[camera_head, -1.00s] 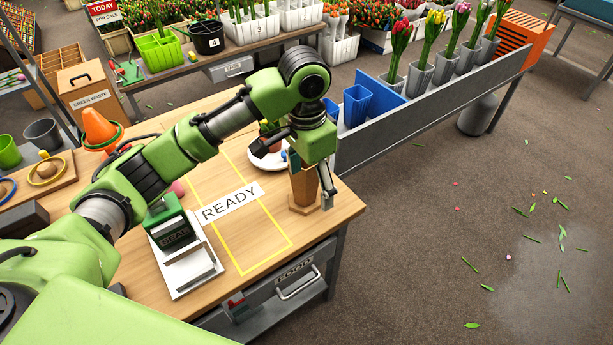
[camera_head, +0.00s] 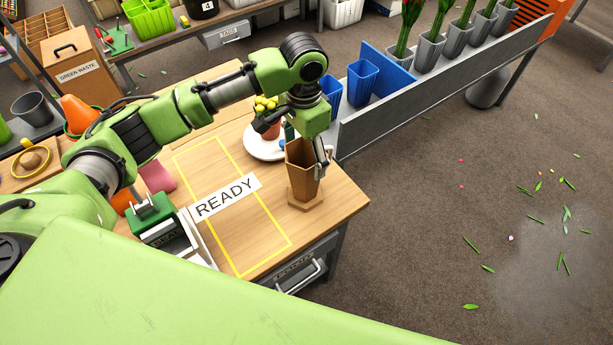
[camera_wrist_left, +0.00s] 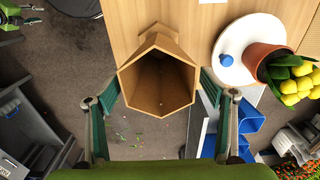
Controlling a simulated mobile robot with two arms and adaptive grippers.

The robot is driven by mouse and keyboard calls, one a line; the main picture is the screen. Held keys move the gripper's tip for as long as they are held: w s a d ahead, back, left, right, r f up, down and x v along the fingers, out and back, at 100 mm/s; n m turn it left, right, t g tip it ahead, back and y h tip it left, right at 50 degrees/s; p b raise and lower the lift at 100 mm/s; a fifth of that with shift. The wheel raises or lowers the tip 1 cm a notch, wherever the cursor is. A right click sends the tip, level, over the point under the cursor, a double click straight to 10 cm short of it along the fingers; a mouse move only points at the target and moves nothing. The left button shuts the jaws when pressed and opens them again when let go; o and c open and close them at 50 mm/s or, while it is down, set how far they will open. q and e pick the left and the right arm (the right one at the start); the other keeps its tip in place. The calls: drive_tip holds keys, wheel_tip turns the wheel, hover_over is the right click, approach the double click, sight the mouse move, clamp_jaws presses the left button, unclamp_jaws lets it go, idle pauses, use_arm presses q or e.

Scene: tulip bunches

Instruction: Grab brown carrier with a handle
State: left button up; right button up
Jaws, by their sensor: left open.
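A brown six-sided open container (camera_head: 304,172) stands upright on a brown base at the table's near right corner. In the left wrist view, I look into its empty, open top (camera_wrist_left: 157,84); no handle shows on it. My left gripper (camera_head: 307,150) is over its upper part, open. In the left wrist view, the green fingers of the left gripper (camera_wrist_left: 156,92) are spread to either side of the container, with gaps. A brown wooden box (camera_head: 73,62) with a black handle and a "GREEN WASTE" label stands far back left. My right gripper is not in view.
A white plate (camera_head: 262,147) with a terracotta pot (camera_head: 271,129) of yellow buds sits behind the container. Blue cups (camera_head: 361,82) stand on the grey rack to its right. A "READY" sign (camera_head: 226,197) lies in a yellow outline, otherwise clear. Floor lies beyond the table edge.

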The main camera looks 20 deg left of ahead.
sight(306, 167)
use_arm(q)
wheel_tip(306, 167, down, 3)
drive_tip(key=shift+w+d+r+p, duration=0.1)
drive_tip(key=shift+d+r+p, duration=0.1)
drive_tip(key=shift+p, duration=0.55)
wheel_tip(306, 167, down, 2)
drive_tip(key=shift+f, duration=0.35)
drive_tip(key=c, duration=1.4)
drive_tip(key=shift+c, duration=0.2)
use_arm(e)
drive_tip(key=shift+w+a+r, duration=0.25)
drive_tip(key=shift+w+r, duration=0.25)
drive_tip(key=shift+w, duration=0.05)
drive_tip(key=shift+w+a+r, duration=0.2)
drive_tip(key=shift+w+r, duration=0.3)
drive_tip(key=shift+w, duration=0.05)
